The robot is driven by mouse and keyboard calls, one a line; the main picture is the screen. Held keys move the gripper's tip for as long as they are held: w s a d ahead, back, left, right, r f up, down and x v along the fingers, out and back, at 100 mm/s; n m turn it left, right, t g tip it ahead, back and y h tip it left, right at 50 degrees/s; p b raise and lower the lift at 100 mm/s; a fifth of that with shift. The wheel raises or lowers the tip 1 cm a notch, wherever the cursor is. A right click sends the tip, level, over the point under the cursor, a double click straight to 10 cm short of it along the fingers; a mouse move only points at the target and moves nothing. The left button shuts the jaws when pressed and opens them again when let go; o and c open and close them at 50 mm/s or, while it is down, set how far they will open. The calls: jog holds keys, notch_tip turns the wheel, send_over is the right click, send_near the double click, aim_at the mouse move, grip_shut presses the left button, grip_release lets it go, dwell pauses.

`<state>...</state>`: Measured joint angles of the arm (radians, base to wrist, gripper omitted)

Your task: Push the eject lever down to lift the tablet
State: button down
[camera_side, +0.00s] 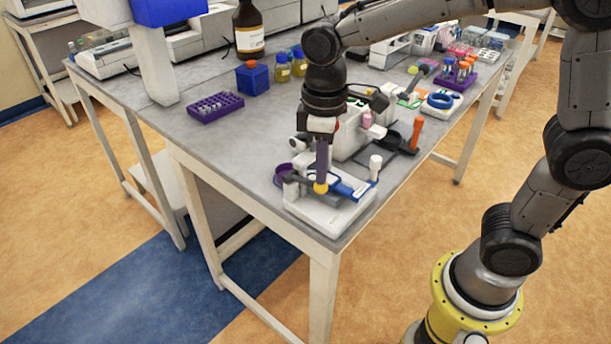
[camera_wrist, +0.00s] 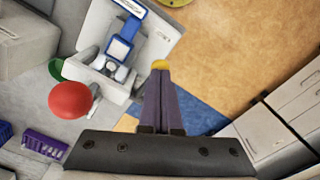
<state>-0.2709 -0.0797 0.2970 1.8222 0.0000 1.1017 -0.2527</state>
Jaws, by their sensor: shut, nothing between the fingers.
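The device is a small white unit (camera_side: 325,213) at the table's near corner, with a blue arm (camera_side: 350,188) on top. It also shows in the wrist view (camera_wrist: 154,47), its blue arm (camera_wrist: 121,46) left of my fingers. My gripper (camera_side: 321,180) is shut and empty, its purple fingers pointing down over the unit; they also show in the wrist view (camera_wrist: 161,75). A yellow knob (camera_side: 320,188) shows right at the fingertips, apparently on the end of a dark lever. Whether the fingers touch it I cannot tell. The tablet cannot be made out.
A white cylinder (camera_side: 375,167) stands right of the device. An orange handle (camera_side: 416,134) rises behind it. A purple rack (camera_side: 215,107) and a blue block (camera_side: 252,77) stand back left.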

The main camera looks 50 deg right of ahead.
jog(key=shift+f, duration=0.75)
dwell(0.8)
jog(key=shift+r, duration=0.15)
dwell(0.5)
jog(key=shift+r, duration=0.5)
jog(key=shift+r, duration=0.15)
jog(key=shift+r, duration=0.5)
jog(key=shift+r, duration=0.6)
